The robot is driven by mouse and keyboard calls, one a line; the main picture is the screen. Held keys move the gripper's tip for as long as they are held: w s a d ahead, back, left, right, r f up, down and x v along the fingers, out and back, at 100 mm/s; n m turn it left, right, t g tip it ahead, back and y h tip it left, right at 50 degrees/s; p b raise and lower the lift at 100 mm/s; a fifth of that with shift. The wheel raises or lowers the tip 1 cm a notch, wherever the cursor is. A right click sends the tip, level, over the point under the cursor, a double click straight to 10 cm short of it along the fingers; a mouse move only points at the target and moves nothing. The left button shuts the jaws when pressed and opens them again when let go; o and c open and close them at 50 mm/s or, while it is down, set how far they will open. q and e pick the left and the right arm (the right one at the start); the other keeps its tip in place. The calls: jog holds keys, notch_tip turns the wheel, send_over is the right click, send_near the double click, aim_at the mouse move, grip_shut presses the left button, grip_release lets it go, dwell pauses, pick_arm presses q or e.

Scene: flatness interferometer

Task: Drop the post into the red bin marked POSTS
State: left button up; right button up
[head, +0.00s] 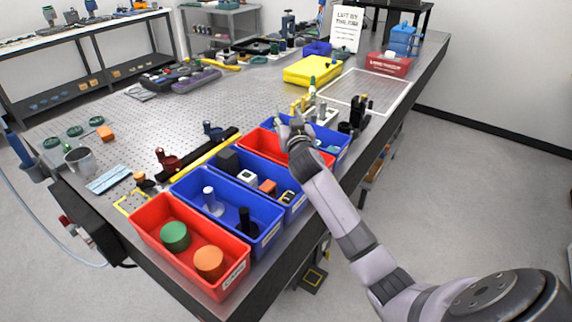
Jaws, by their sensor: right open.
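My right gripper (292,128) is open, above or beside the far red bin (262,143); its fingers are small and partly hidden by my wrist. No post shows clearly between the fingers. A nearer red bin (160,236) holds a green and an orange cylinder. The bins' label lettering is too small to read, so I cannot tell which is marked POSTS. A silver post (209,196) and a black post (246,219) stand in the blue bin (187,192) beside the near red bin. My left gripper is not in view.
Another blue bin (221,171) holds several small parts. A further blue bin (337,153) lies just past my gripper. Yellow tray (312,71), dark mounts (361,104) and a sign (346,29) stand farther back. The perforated bench top (130,123) has free room at left.

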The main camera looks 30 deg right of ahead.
jog(key=v, duration=1.1)
jog(key=shift+s, duration=0.35)
jog(key=shift+a, duration=0.1)
